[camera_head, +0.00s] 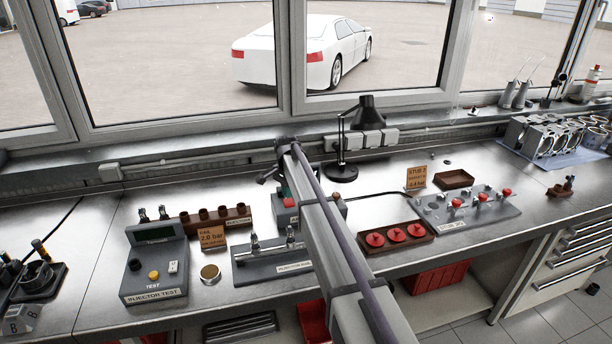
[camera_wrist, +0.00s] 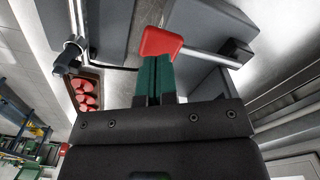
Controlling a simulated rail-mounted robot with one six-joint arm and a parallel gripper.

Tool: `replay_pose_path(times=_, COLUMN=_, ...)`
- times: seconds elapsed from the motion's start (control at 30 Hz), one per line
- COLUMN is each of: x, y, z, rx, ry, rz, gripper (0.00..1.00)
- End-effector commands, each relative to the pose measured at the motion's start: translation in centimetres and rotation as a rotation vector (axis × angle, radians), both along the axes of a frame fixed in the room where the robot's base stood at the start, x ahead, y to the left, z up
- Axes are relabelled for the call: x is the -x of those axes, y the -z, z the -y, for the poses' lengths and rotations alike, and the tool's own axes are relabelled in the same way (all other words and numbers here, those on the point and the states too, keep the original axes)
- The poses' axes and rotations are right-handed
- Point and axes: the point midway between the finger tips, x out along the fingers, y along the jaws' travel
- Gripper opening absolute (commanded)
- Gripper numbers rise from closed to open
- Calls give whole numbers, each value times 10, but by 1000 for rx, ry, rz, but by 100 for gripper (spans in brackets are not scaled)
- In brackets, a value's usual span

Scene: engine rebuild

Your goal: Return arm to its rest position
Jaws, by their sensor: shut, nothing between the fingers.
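My arm (camera_head: 335,235) reaches from the lower right over the bench, its far end above the middle of the bench. My gripper (camera_wrist: 155,62) shows in the wrist view with its green fingers shut together and nothing between them. A red block-like handle (camera_wrist: 160,42) on a steel rod (camera_wrist: 210,58) lies just beyond the fingertips; I cannot tell whether they touch it. In the head view my arm partly hides the grey device below its end.
An injector test box (camera_head: 154,262), a grey injector fixture (camera_head: 262,268) and an orange card (camera_head: 212,238) stand left of my arm. A black lamp (camera_head: 342,172) stands behind it. A tray of red caps (camera_head: 366,244) and a grey valve plate (camera_head: 440,220) lie to the right.

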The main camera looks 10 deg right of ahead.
Motion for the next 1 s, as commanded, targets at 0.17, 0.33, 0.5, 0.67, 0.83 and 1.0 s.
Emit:
replay_pose_path(times=0.17, x=0, y=0, z=0, rx=0, ry=-75, rz=0, gripper=0)
replay_pose_path(times=0.33, x=115, y=4, z=0, rx=0, ry=-520, rz=-1, gripper=0)
replay_pose_path(times=0.5, x=287, y=16, z=0, rx=0, ry=-904, rz=-1, gripper=0)
replay_pose_path(times=0.67, x=394, y=25, z=1, rx=0, ry=-1032, rz=-1, gripper=0)
replay_pose_path(times=0.83, x=424, y=31, z=1, rx=0, ry=-1030, rz=-1, gripper=0)
replay_pose_path(times=1.0, x=420, y=29, z=1, rx=0, ry=-1028, rz=-1, gripper=0)
